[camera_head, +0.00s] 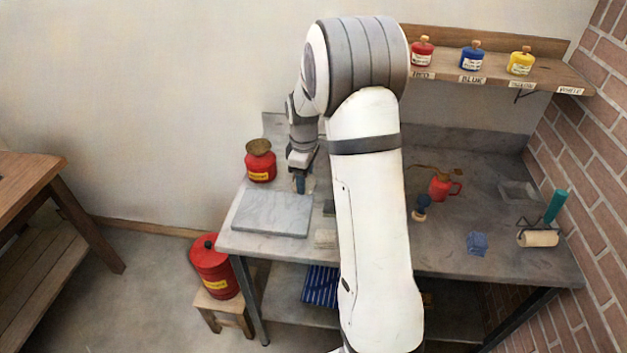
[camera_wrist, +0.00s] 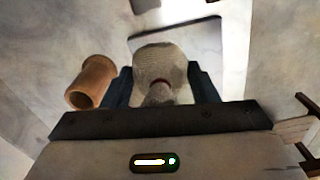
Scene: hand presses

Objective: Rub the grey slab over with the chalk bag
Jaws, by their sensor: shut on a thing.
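The grey slab (camera_head: 270,214) lies flat on the left part of the grey worktable. My gripper (camera_head: 299,183) is low over the table, just behind the slab's back right corner. In the wrist view my gripper (camera_wrist: 160,88) is shut on the chalk bag (camera_wrist: 160,62), a pale cloth bundle with a tied neck, held between the dark fingers. In the head view the bag is mostly hidden by my gripper. A slab (camera_wrist: 205,45) shows beyond the bag in the wrist view; I cannot tell if they touch.
A red can with a brass top (camera_head: 260,162) stands behind the slab. A brown cylinder (camera_wrist: 92,82) is beside my gripper in the wrist view. A pale block (camera_head: 325,238) lies right of the slab.

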